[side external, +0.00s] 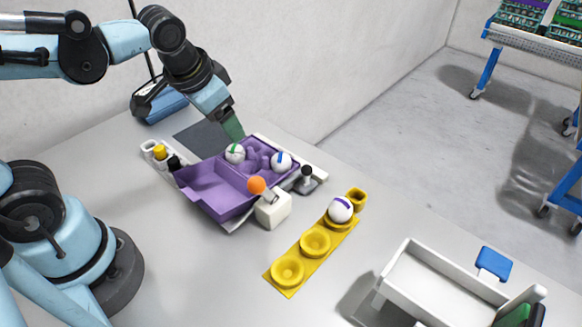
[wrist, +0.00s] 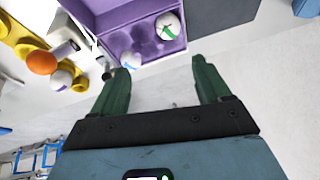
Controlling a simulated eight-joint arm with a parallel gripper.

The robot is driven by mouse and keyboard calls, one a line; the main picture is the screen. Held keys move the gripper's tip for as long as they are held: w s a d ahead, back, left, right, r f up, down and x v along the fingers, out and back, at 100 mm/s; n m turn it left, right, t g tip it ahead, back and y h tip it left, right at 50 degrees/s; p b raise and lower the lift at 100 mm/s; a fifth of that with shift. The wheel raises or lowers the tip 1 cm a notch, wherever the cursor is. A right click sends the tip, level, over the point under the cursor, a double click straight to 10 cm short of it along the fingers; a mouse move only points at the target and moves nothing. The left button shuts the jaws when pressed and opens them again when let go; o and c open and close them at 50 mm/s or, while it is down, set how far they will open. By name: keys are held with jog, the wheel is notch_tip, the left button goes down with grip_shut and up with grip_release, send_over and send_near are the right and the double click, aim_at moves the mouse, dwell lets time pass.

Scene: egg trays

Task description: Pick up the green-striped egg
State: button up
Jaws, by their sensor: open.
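The green-striped egg (side external: 235,153) is white with a green stripe and sits in the purple tray (side external: 205,192), in the section with round cups. It also shows in the wrist view (wrist: 168,26), at the top, beyond my fingertips. My gripper (side external: 234,132) is just above and behind this egg in the side view. In the wrist view my gripper (wrist: 160,62) has its two green fingers wide apart with nothing between them. Whether a finger touches the egg is not clear, but they look apart.
A blue-striped egg (side external: 281,161) sits in the same tray section. An orange ball (side external: 256,185) is by a white block (side external: 272,210) at the tray's front. A purple-striped egg (side external: 340,209) rests on a yellow cup strip (side external: 300,258). A white bin (side external: 430,285) stands at lower right.

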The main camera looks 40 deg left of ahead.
aim_at(235, 149)
jog(key=shift+w+a+f+m+g+y, duration=0.15)
jog(key=shift+w+a+f+g+y, duration=0.4)
jog(key=shift+f, duration=1.35)
jog(key=shift+w+a+f+m+g+y, duration=0.1)
jog(key=shift+w+a+f+g, duration=0.45)
jog(key=shift+f, duration=1.35)
jog(key=shift+w+a+f+m+y, duration=0.2)
jog(key=shift+w+f, duration=0.65)
jog(key=shift+f, duration=1.05)
jog(key=shift+c, duration=0.2)
jog(key=c, duration=0.7)
